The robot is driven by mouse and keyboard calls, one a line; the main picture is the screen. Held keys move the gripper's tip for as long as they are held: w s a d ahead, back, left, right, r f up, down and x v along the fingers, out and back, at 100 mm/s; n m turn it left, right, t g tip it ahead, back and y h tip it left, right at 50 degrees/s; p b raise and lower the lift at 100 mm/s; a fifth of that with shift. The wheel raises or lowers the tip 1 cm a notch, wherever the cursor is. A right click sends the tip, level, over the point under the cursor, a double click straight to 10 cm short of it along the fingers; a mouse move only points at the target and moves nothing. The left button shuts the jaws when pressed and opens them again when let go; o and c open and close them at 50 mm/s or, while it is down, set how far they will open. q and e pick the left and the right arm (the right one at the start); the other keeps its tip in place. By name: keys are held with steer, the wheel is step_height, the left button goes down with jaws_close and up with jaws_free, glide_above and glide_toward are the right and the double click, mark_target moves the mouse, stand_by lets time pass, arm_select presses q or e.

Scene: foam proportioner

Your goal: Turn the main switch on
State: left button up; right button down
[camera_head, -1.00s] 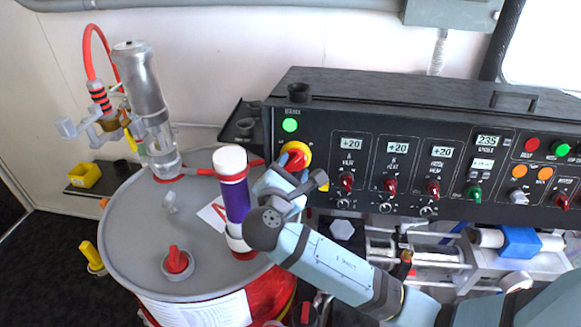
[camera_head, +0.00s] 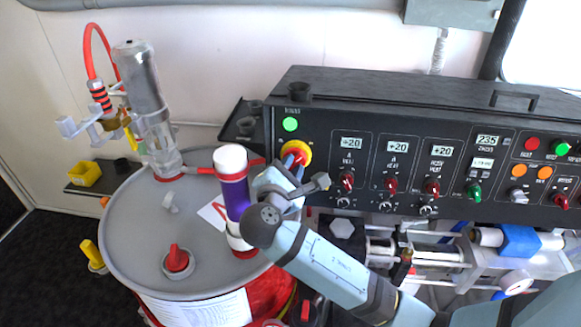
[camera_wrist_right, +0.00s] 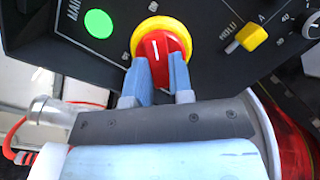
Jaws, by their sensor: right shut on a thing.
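The main switch (camera_head: 301,150) is a red knob on a yellow round base at the left end of the black control panel. In the right wrist view the knob (camera_wrist_right: 163,43) shows a white line that runs nearly upright in the picture. My right gripper (camera_head: 293,162) is at the switch, its blue-grey fingers (camera_wrist_right: 160,64) shut on the red knob, one on each side. A green lamp (camera_head: 290,124) above the switch looks bright; it also shows in the wrist view (camera_wrist_right: 98,23). My left gripper is out of view.
A grey-topped drum (camera_head: 130,250) stands left of the panel, with a white and purple cylinder (camera_head: 235,190) close beside my right gripper. A yellow selector (camera_wrist_right: 252,37) sits near the switch. The panel (camera_head: 400,105) carries several other knobs and displays to the right.

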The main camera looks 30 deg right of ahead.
steer(key=c, duration=1)
jaws_free()
steer(key=b+v, duration=0.2)
steer(key=v, duration=1.2)
